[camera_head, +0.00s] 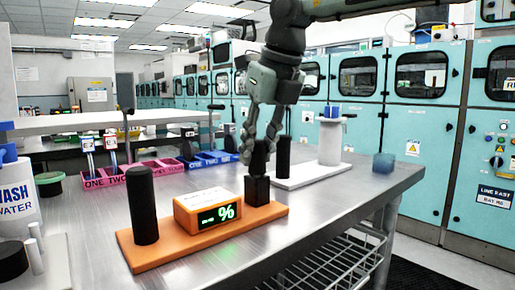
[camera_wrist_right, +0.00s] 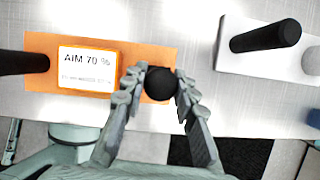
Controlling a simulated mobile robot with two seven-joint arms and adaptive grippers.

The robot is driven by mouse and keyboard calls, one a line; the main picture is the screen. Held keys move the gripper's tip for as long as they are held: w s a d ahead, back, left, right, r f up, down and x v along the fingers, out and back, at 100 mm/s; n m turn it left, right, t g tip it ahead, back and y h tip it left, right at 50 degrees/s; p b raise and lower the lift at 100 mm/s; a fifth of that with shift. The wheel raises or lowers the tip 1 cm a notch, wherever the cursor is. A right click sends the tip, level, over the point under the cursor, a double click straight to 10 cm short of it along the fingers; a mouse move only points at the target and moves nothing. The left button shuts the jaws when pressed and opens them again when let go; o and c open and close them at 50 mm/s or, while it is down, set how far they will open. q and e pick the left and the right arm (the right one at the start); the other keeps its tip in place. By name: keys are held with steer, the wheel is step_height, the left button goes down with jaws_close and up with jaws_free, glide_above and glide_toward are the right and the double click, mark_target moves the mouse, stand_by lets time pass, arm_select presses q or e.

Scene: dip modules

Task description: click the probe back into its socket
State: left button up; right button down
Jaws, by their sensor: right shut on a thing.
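The probe (camera_head: 260,160) is a black cylinder standing upright over a small square black socket (camera_head: 257,191) at the right end of an orange board (camera_head: 165,256). My right gripper (camera_head: 258,145) comes down from above with a finger on each side of the probe and is shut on it. In the right wrist view the probe's round black top (camera_wrist_right: 160,83) shows between the fingertips, over the orange board. The probe's lower end meets the socket, but I cannot tell whether it is fully seated. My left gripper is in neither view.
An orange display box (camera_head: 208,208) with a green % and a tall black cylinder (camera_head: 142,206) stand on the board. Behind is a white board (camera_head: 312,174) with a black post (camera_head: 283,155) and a white cylinder (camera_head: 330,142). Pink bins (camera_head: 130,176) are at the back.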

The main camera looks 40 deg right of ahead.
steer(key=shift+f, duration=0.1)
steer(key=c, duration=0.6)
jaws_free()
steer(key=shift+o, duration=0.2)
steer(key=shift+r+p, duration=3.55)
steer(key=shift+r, duration=1)
